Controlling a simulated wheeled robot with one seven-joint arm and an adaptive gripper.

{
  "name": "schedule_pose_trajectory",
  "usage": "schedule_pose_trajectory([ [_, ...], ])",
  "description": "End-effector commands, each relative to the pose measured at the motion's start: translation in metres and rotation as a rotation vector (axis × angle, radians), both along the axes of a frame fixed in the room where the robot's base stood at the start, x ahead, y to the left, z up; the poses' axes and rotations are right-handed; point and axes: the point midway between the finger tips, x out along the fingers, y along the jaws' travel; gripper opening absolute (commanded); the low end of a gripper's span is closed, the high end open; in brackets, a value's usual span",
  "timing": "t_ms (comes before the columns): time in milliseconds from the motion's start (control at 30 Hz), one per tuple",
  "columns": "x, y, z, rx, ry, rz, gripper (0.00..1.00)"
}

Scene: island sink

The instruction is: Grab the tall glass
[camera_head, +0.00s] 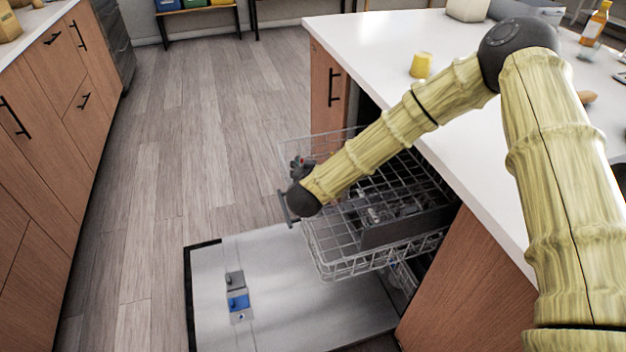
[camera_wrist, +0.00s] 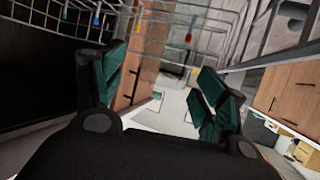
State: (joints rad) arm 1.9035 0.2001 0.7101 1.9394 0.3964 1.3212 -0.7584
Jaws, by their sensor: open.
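I cannot make out a tall glass clearly in either view. The pulled-out upper rack (camera_head: 345,262) of the dishwasher holds a grey basket and some small dark items that I cannot identify. Clear shapes below the rack at its right end are too small to tell. My gripper (camera_wrist: 160,92) is open in the wrist view, with green-padded fingers apart and nothing seen between them. In the head view, my gripper is at the rack's left end, partly hidden by my arm. Rack wires (camera_wrist: 180,38) cross the upper part of the wrist view.
The dishwasher door (camera_head: 300,300) is folded down, with a blue detergent compartment. The white countertop (camera_head: 370,40) lies beyond, with a yellow cup (camera_head: 420,65) and a bottle (camera_head: 596,22). Wooden cabinets (camera_head: 50,110) stand at left. The floor (camera_head: 180,130) between is clear.

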Motion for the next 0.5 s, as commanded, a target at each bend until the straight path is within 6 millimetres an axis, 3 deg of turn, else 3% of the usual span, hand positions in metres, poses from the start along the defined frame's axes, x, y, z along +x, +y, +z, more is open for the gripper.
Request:
schedule_pose_trajectory([
  [367,0.0087,-0.0005,-0.0030,0.000,-0.001,0.001,0.73],
  [500,0.0086,-0.0004,-0.0030,0.000,-0.001,0.001,0.47],
])
